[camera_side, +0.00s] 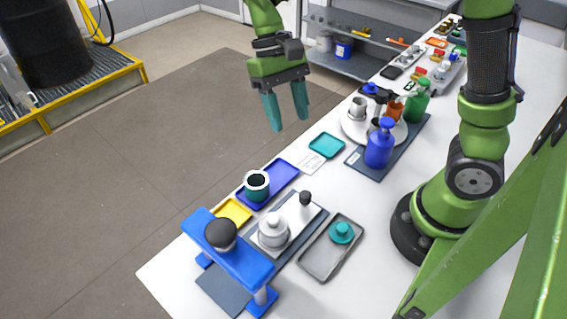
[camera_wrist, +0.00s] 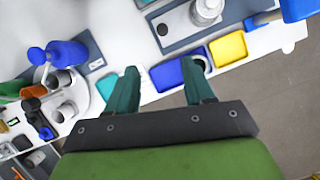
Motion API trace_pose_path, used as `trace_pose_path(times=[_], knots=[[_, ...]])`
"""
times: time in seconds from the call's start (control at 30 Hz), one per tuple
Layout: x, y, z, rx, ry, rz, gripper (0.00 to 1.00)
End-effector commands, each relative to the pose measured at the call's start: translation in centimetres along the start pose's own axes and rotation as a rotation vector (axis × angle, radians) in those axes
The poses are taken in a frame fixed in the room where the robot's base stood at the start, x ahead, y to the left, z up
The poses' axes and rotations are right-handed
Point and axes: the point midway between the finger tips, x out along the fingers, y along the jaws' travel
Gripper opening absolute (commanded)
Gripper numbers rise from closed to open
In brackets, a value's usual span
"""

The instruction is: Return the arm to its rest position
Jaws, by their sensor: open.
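My gripper (camera_side: 288,110) hangs in the air beyond the far long edge of the table, over the floor side in the side view. Its two teal fingers point down, apart and empty.
Below are a blue tray (camera_side: 285,175) with a teal-and-dark cup (camera_side: 257,184), a yellow tray (camera_side: 235,211), a teal tray (camera_side: 327,145), a blue stand (camera_side: 235,252), and a grey tray (camera_side: 325,262). Bottles, including a blue one (camera_side: 380,148), stand near my base. Air around my gripper is clear.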

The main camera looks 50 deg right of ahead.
Motion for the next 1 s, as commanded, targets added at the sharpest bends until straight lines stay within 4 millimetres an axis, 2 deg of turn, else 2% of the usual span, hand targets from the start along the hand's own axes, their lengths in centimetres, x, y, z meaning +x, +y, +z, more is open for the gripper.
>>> trace_pose_path(times=[0.33, 0.47, 0.67, 1.0], knots=[[0.0, 0.0, -0.4, -0.003, 0.022, 0.001, 0.52], [1.1, 0.3, -0.8, -0.027, 0.075, -0.010, 0.52], [0.4, 2.1, 0.8, -0.053, 0.304, -0.117, 0.52], [-1.6, 5.9, 5.3, -0.018, 0.759, -0.316, 0.52]])
